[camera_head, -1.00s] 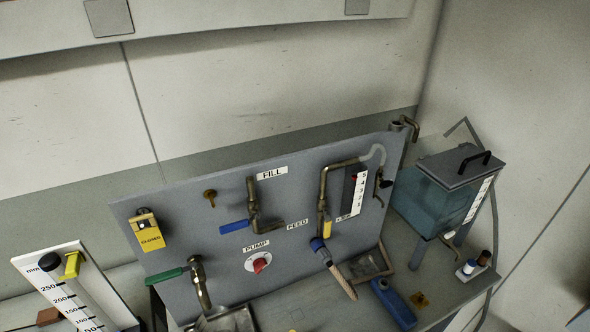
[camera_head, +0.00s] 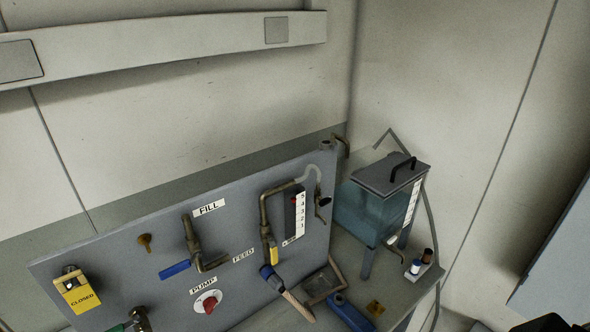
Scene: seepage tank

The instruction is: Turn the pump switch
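The pump switch (camera_head: 209,304) is a red knob on a round white plate, low on the grey upright panel (camera_head: 110,268). The PUMP label (camera_head: 203,285) sits just above it. Nothing covers the switch. Neither of my grippers can be made out in this view. A dark shape at the bottom right corner is too cut off to identify.
Blue-handled (camera_head: 174,269) and yellow-handled (camera_head: 273,254) valves and a yellow CLOSED tag (camera_head: 78,294) are on the panel. A green-handled valve is cut off at the bottom. A clear water tank (camera_head: 367,212) stands right of the panel, beside small bottles (camera_head: 421,264).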

